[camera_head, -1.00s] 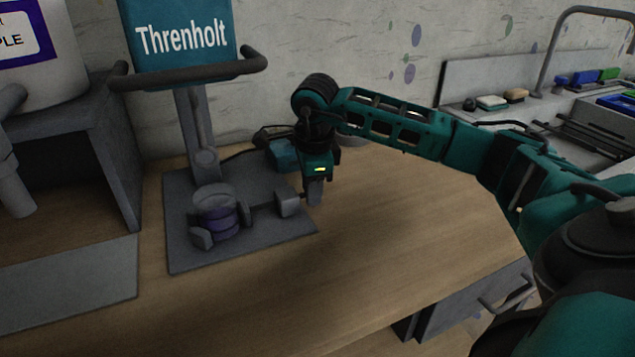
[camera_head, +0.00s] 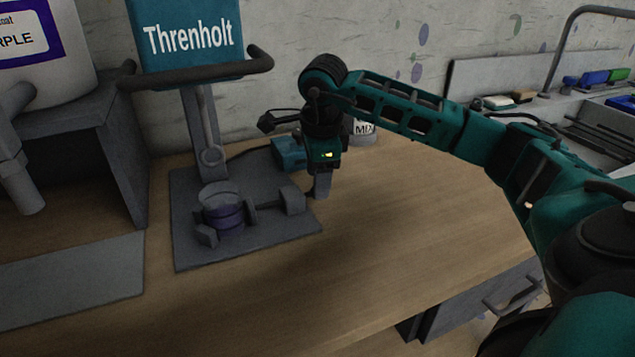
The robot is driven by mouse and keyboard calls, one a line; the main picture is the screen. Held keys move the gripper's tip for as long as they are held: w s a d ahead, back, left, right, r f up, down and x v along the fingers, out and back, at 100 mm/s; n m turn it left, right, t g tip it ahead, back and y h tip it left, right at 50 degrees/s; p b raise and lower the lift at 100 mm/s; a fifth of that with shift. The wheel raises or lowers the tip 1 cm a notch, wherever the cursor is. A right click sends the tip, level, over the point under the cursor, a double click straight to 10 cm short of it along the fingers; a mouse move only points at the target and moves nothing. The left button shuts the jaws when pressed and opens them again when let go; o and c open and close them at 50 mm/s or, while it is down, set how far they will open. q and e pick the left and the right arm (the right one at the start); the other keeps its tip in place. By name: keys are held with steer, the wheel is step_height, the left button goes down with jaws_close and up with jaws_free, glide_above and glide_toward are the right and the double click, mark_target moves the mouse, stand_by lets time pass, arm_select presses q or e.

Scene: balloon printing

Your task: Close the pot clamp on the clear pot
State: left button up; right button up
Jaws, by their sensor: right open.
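The clear pot (camera_head: 223,209), with purple at its lower part, stands upright on the grey base plate of the Threnholt stand. The grey pot clamp (camera_head: 293,200) has a block-shaped end on the right, a rod, and a pad close to the pot's right side. A grey jaw piece (camera_head: 207,237) sits at the pot's front left. I cannot tell whether the pad touches the pot. My right gripper (camera_head: 321,188) points down just right of the clamp's block end; it is open and empty, its fingers seen nearly edge-on. My left gripper is not in view.
The Threnholt sign (camera_head: 190,38) and a grey bar (camera_head: 200,72) rise above the pot. A teal box (camera_head: 290,154) and a MIX cup (camera_head: 364,131) are behind my right gripper. A grey stand (camera_head: 75,150) is at left. The table's right and front are clear.

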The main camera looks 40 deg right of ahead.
step_height(320, 180, up, 10)
steer(key=s+a+p, duration=0.1)
steer(key=shift+s, duration=0.35)
steer(key=shift+f, duration=0.1)
